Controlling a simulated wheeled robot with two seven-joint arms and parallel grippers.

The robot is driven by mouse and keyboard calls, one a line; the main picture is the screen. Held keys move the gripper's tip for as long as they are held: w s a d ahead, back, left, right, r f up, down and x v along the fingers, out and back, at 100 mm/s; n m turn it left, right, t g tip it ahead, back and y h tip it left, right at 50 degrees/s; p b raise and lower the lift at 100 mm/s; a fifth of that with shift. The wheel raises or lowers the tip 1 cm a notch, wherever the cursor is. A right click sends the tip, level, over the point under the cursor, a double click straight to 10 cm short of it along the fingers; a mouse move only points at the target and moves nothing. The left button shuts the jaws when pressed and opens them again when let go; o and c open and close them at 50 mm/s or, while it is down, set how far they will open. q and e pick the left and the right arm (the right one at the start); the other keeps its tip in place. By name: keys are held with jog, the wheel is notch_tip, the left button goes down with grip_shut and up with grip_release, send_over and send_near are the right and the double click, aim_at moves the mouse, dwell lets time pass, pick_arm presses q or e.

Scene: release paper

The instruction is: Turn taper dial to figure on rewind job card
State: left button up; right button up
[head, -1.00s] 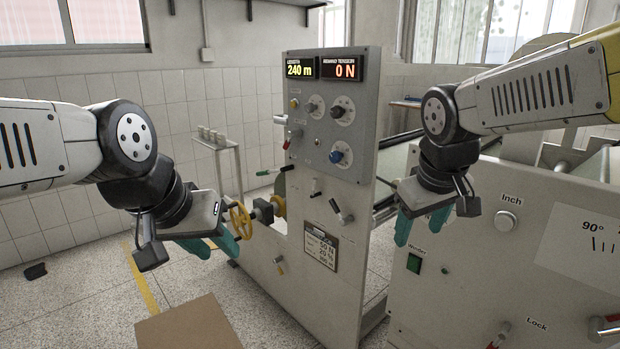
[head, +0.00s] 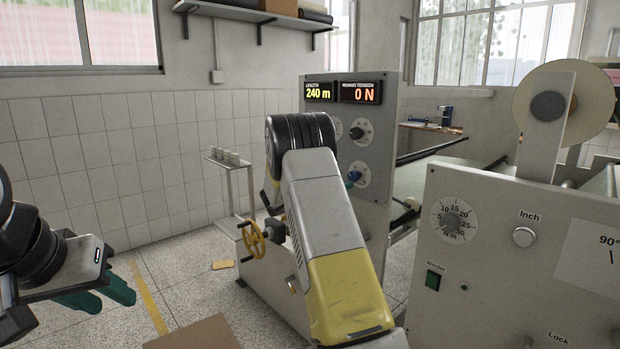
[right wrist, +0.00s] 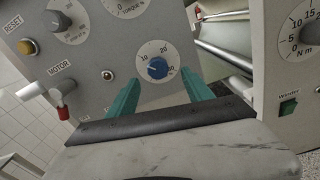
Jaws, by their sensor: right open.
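The blue knob (head: 353,177) on a white scale sits low on the machine's upright panel; its name label is not readable. It also shows in the right wrist view (right wrist: 157,68), ringed by numbers. My right gripper (right wrist: 161,84) is open and empty, its teal fingers apart, with the knob between and just beyond the tips. No contact is visible. In the head view my right arm hides that gripper and the panel's lower front, including the job card. My left gripper (head: 98,295) is open and empty at the lower left, away from the machine.
A black knob (head: 357,132) is above the blue one. A red-tipped motor switch (right wrist: 62,100) and yellow reset button (right wrist: 28,46) are at left. A yellow handwheel (head: 252,239) juts from the machine. The right cabinet (head: 480,290) carries an N m dial (head: 455,222).

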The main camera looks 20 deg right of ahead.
aim_at(351, 176)
jog(key=shift+w+x, duration=0.15)
jog(key=shift+x, duration=1.75)
jog(key=shift+w+x, duration=0.15)
jog(key=shift+x, duration=1.75)
jog(key=shift+a, duration=0.1)
grip_shut()
